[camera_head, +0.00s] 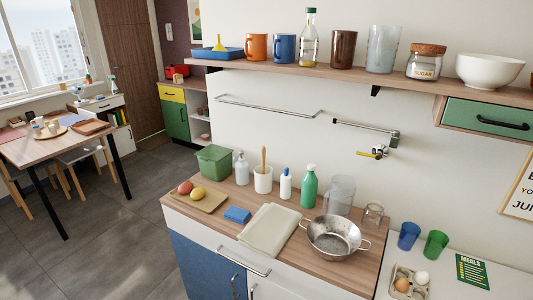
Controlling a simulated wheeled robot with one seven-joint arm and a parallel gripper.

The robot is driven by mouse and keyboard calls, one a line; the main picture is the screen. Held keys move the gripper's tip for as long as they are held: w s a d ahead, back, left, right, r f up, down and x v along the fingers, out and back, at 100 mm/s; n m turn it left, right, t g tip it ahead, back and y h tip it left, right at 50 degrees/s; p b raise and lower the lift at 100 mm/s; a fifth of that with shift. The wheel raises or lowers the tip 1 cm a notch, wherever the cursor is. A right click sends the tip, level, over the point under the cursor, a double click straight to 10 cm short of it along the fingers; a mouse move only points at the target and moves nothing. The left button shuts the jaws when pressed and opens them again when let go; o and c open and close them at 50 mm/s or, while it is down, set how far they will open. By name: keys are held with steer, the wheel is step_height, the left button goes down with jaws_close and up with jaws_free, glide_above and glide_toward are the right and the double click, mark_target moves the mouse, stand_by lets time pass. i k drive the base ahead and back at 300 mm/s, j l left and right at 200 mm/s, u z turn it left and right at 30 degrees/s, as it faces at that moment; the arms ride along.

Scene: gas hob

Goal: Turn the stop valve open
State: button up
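The stop valve (379,152) is on the white wall below the shelf, right of the middle in the head view. It looks small, with a brass and dark body and a yellow handle (364,154) that points left, roughly level. My gripper does not show in this view.
Below stands a wooden counter (208,223) with a steel colander (334,237), green bottle (309,186), white bottle (286,183) and glass jar (340,194). A wall shelf (340,72) with mugs and jars overhangs the valve. The wall around the valve is clear.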

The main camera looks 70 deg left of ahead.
mark_target(378, 157)
steer(key=u, duration=1.95)
steer(key=i+u, duration=0.4)
steer(key=i+l+u, duration=0.1)
steer(key=i+u, duration=0.3)
steer(key=i+l+u, duration=0.25)
steer(key=i+u, duration=0.15)
steer(key=i, duration=0.1)
